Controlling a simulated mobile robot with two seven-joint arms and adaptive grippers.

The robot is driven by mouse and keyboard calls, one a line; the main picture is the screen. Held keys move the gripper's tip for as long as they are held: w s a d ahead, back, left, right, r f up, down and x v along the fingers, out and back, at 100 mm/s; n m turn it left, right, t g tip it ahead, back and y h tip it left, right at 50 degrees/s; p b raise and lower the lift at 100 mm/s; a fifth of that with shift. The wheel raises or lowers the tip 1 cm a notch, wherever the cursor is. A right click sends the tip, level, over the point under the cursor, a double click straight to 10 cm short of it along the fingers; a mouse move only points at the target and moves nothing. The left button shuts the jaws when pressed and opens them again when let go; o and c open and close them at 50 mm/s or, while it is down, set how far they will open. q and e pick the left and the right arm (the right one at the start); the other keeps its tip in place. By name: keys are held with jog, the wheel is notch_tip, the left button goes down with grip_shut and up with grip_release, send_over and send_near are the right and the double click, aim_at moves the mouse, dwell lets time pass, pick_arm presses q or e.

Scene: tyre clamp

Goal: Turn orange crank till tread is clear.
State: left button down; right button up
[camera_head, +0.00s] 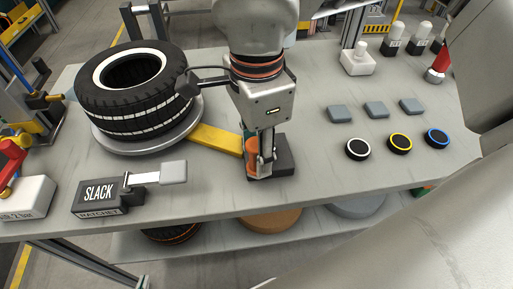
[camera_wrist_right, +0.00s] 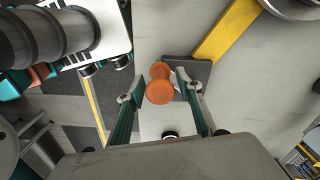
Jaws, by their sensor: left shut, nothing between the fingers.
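The orange crank handle (camera_head: 252,146) stands upright on a dark block (camera_head: 285,158) at the end of a yellow bar (camera_head: 216,139). The bar runs from the round grey plate (camera_head: 110,146) under the tyre (camera_head: 138,88). The tyre is black with white bands. My right gripper (camera_head: 261,170) points down over the crank and partly hides it. In the right wrist view, the orange handle (camera_wrist_right: 160,85) lies between the open fingers (camera_wrist_right: 162,92), with a small gap on each side. My left gripper does not show.
A block reading SLACK and RATCHET (camera_head: 98,195) with a grey lever (camera_head: 172,173) is near the front edge. Grey pads (camera_head: 376,109) and coloured-ring discs (camera_head: 399,143) lie right of the crank. Round parts sit on a lower shelf (camera_head: 185,247). A pale arm link of mine covers the lower right.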

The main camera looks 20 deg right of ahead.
pick_arm(q)
jog(key=shift+w, duration=0.1)
pick_arm(e)
notch_tip(320, 180, up, 12)
dwell(0.4)
dwell(0.9)
